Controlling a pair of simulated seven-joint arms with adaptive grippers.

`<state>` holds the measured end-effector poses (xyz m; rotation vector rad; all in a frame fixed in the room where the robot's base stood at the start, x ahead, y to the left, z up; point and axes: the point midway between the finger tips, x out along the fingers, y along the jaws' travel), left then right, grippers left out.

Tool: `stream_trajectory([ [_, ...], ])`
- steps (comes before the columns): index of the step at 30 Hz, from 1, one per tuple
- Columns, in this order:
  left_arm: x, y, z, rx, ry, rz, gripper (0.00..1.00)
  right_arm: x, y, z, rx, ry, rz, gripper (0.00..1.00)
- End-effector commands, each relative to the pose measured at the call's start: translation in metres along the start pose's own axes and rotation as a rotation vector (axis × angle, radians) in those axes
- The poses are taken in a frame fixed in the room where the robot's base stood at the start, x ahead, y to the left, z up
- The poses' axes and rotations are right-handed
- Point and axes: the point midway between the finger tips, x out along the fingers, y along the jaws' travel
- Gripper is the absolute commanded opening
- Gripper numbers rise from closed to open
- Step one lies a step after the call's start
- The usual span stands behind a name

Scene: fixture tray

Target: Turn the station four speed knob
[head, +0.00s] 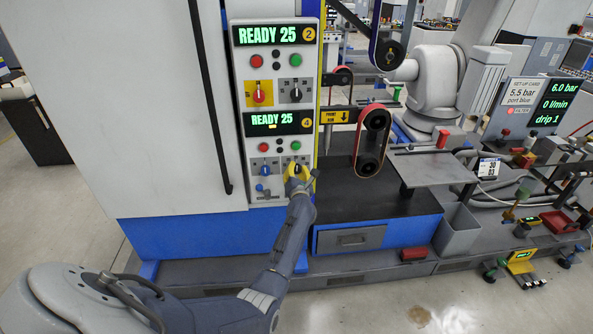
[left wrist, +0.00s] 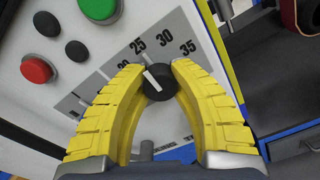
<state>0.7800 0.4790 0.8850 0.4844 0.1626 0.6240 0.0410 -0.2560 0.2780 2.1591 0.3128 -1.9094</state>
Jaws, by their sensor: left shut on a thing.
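The station four panel (head: 268,160) is the lower one on the machine front, marked with a yellow 4. Its display (head: 280,122) reads READY 25. The speed knob (left wrist: 159,84) is black and round with a white pointer line. It sits over a printed dial with 25, 30 and 35 visible, and the pointer is aimed up and left, close to 25. My left gripper (head: 297,172) is at the panel's lower right. In the left wrist view its yellow fingers (left wrist: 156,70) are shut on the knob from both sides. My right gripper is out of view.
Beside the knob is a blue-handled control (head: 265,170). Red (left wrist: 36,69) and green (left wrist: 98,8) buttons sit above the dial. The station two panel (head: 275,65) is directly above. A belt with black pulleys (head: 372,140) stands close to the right.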

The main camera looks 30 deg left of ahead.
Motion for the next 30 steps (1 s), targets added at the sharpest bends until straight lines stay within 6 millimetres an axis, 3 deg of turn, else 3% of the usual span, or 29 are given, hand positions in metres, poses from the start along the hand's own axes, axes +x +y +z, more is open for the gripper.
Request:
stream_trajectory([
  [21,0.0006,-0.0002,0.0030,0.501,0.007,-0.004,0.00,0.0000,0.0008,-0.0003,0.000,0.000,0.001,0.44],
  [30,0.0006,-0.0004,0.0033,0.630,0.010,-0.006,0.00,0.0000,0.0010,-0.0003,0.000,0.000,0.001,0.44],
])
